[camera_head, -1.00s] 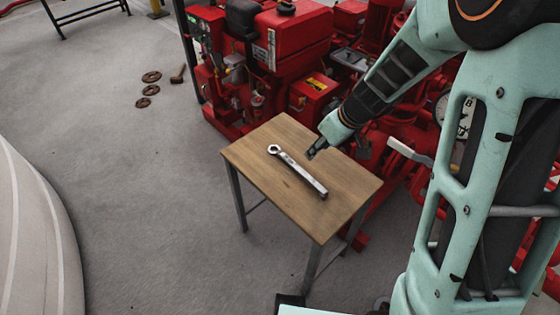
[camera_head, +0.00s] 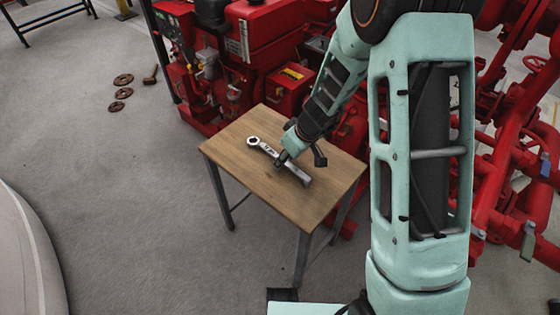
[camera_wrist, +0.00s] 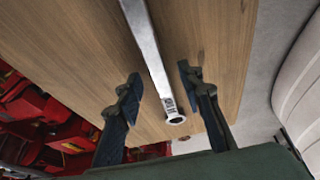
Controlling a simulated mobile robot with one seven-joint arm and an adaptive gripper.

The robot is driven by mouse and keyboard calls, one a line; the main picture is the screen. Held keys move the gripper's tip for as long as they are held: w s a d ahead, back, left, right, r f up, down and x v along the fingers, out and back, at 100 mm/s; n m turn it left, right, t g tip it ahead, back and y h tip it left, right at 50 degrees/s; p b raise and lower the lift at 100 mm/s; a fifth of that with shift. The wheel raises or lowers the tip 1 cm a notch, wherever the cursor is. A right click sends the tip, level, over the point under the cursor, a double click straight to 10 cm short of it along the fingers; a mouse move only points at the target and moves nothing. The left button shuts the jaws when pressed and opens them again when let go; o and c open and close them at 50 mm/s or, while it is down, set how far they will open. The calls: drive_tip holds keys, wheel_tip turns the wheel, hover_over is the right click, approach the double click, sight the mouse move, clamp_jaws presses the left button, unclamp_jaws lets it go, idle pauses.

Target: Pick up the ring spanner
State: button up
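The ring spanner (camera_head: 265,147) lies flat on a small wooden table (camera_head: 231,149), a silver bar with a ring at its far left end. My gripper (camera_head: 281,163) is over the middle of the spanner in the head view and covers part of its shaft. In the wrist view the spanner (camera_wrist: 151,60) runs down between the two fingers of my gripper (camera_wrist: 160,84), its lower end just below the fingertips. The fingers are apart, with a gap on both sides of the spanner. I cannot tell the exact height of the fingertips above the table.
A red pump set (camera_head: 262,40) stands close behind the table, with red pipework (camera_head: 508,150) at the right. Several round brown parts and a hammer (camera_head: 150,76) lie on the grey floor at the left. The rest of the tabletop is clear.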

drive_tip(key=shift+f, duration=0.1)
clamp_jaws()
idle(0.6)
wheel_tip(320, 180, up, 11)
drive_tip(key=p, duration=0.4)
drive_tip(key=s+d+r+m+t+h, duration=0.1)
drive_tip(key=s+d+r+m+h, duration=0.2)
drive_tip(key=d+r+m, duration=0.6)
drive_tip(key=s+d+r, duration=0.1)
drive_tip(key=d, duration=0.4)
drive_tip(key=shift+d+r+m+t, duration=0.25)
drive_tip(key=shift+r+m+t, duration=0.05)
drive_tip(key=shift+m+t, duration=0.1)
